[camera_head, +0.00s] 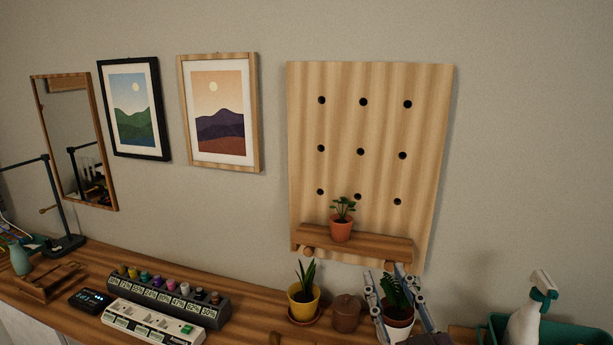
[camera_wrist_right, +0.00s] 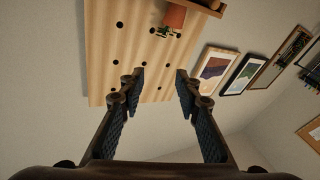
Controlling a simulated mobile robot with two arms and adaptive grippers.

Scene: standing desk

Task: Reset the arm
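My right gripper (camera_head: 384,271) is at the lower right of the head view, its two fingers pointing up below the pegboard's right part. In the right wrist view the gripper (camera_wrist_right: 160,74) is open, with a wide gap and nothing between the fingers. Beyond the fingers there are the wooden pegboard (camera_wrist_right: 112,35) and the wall. My left gripper is not in view.
The pegboard (camera_head: 383,125) carries a shelf (camera_head: 375,247) with a small potted plant (camera_head: 341,230). A spray bottle (camera_head: 527,322) stands in a green bin.

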